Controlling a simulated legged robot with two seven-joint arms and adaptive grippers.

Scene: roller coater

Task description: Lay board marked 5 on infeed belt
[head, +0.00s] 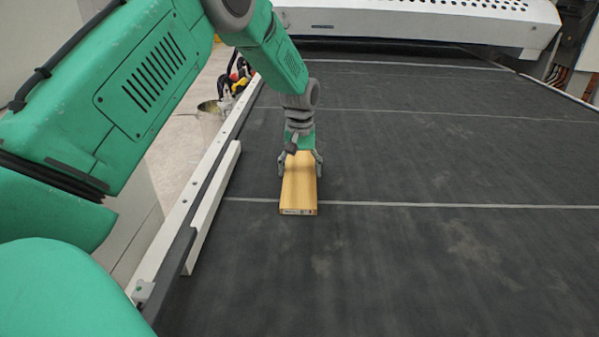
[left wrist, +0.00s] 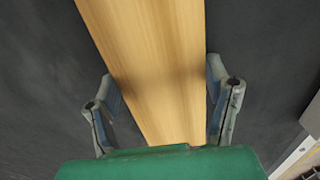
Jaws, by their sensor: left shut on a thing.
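A light wooden board (head: 299,184) is over the dark infeed belt (head: 420,260), near its left edge. Its long side runs along the belt, and its near end carries a small label too small to read. My left gripper (head: 300,166) is shut on the board, with one finger at each long side. In the left wrist view the board (left wrist: 155,60) runs between the fingers of the left gripper (left wrist: 163,100). I cannot tell whether the board touches the belt. My right gripper is not in view.
A white side rail (head: 215,200) runs along the belt's left edge, close to the board. A white perforated machine housing (head: 430,22) spans the far end. Thin light lines cross the belt. The belt to the right is clear.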

